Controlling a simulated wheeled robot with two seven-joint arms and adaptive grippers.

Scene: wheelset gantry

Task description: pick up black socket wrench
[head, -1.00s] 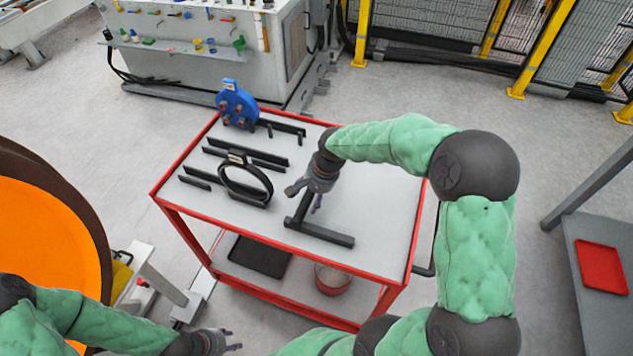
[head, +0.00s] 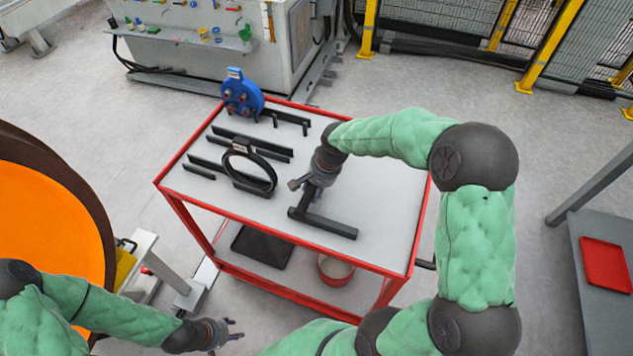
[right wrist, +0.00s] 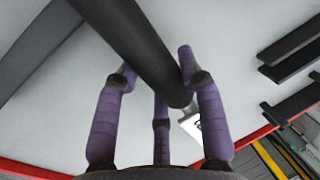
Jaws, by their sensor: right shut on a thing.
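The black socket wrench (head: 328,224) is an L-shaped dark bar at the right part of the red-rimmed table (head: 385,230). Its long bar lies low over the table top, and its other arm rises into my right gripper (head: 304,187). In the right wrist view the wrench's dark round bar (right wrist: 148,48) passes between the purple fingers of my right gripper (right wrist: 158,85), which are shut on it. I cannot tell whether the wrench touches the table. My left gripper (head: 233,331) is empty, with fingers apart, beside the table's lower front.
A black ring tool (head: 249,172), several dark bars (head: 253,145) and a blue round tool (head: 241,93) stand left on the table. The lower shelf holds a black tray (head: 262,246) and a red bin (head: 335,269). A red tray (head: 605,262) is far right.

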